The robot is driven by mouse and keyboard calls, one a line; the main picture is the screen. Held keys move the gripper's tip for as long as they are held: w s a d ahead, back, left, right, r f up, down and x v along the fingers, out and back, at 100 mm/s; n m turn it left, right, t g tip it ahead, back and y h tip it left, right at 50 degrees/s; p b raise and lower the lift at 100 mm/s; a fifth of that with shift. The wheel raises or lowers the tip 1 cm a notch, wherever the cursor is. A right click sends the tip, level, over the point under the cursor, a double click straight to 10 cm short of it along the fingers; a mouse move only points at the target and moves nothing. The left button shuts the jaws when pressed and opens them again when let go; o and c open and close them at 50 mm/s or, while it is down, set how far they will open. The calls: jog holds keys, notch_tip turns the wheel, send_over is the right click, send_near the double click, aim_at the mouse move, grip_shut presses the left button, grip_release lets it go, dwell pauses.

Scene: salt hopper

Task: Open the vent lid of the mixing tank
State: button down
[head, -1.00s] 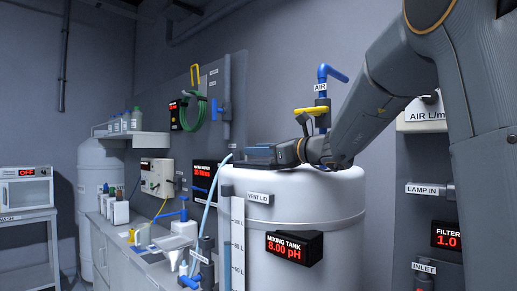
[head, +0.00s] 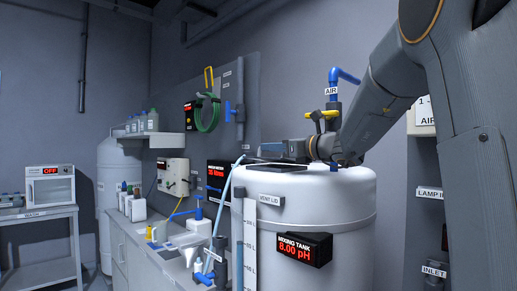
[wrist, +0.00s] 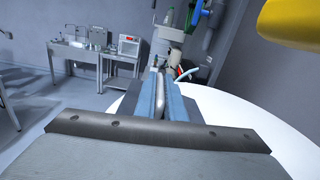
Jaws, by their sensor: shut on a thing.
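The white mixing tank (head: 340,209) stands right of centre in the head view, with a "VENT LID" label (head: 271,200) on its upper side and a display reading 8.00 pH (head: 302,249). The dark vent lid (head: 270,164) shows as a thin low edge on the tank top. My gripper (head: 272,149) is just above it, reaching in from the right. In the wrist view, its blue fingers (wrist: 163,101) are closed around a narrow grey bar (wrist: 160,94), apparently the lid's handle. The fingers hide most of the lid, and I cannot tell whether it is raised.
A blue AIR pipe with a yellow valve handle (head: 323,114) stands close behind my arm; a yellow part (wrist: 290,22) looms near in the wrist view. A pale hose (head: 226,205) runs along the tank's left side. A bench (head: 137,247) stands further left.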

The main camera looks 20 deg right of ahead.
jog(key=shift+w+d+r, duration=0.1)
jog(key=shift+d+r, duration=0.15)
jog(key=shift+r, duration=0.2)
jog(key=c, duration=1.8)
grip_release()
jog(key=shift+c, duration=0.2)
jog(key=shift+b+v, duration=1.4)
jog(key=shift+v, duration=2.5)
